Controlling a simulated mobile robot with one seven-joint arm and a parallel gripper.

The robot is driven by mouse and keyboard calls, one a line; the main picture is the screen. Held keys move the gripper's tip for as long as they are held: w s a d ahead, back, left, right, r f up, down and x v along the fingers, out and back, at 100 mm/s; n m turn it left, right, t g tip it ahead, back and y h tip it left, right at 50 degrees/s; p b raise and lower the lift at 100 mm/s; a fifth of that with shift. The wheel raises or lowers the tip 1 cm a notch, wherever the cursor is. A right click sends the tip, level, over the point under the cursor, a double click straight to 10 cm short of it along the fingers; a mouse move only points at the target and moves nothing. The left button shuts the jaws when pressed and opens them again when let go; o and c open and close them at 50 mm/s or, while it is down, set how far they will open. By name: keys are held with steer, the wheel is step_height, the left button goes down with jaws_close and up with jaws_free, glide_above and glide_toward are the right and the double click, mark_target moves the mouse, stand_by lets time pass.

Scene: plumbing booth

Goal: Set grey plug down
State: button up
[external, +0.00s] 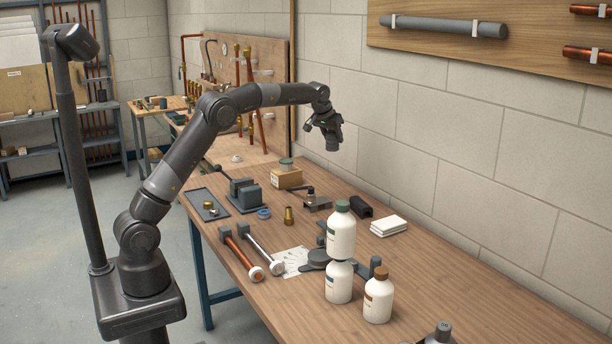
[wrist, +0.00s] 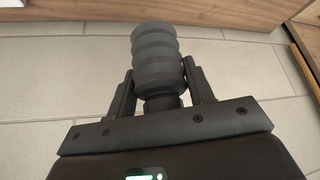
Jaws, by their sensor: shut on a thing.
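In the wrist view a dark grey ribbed plug (wrist: 158,62) sits between the two fingers of my gripper (wrist: 160,95), which is shut on it. The ribbed part of the plug sticks out past the fingertips, and its narrower lower part sits between the fingers. In the external view my gripper (external: 327,132) is raised in the air above the back part of the workbench (external: 480,290), near the block wall.
On the bench are white bottles (external: 341,235), a vise (external: 243,194), a small tray (external: 207,204), a brass fitting (external: 289,216), a cardboard box (external: 287,178), a black block (external: 360,208) and white cloths (external: 388,226).

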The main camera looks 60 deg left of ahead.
steer(key=s+a+f+n+g+y, duration=0.1)
steer(key=s+a+n+g+y, duration=0.4)
steer(key=s+a+n, duration=1.65)
steer(key=s+a+m+g+h, duration=0.1)
steer(key=s+a, duration=0.3)
steer(key=s, duration=0.4)
steer(key=s+a+g+h, duration=0.1)
steer(key=s+a+g, duration=0.1)
steer(key=s+a, duration=0.4)
steer(key=s+a+m+g, duration=0.1)
steer(key=s+a, duration=0.2)
steer(key=s, duration=0.6)
steer(key=shift+n, duration=0.35)
steer(key=shift+s+f, duration=0.15)
steer(key=shift+f, duration=10.2)
steer(key=shift+f, duration=0.15)
steer(key=o, duration=1.3)
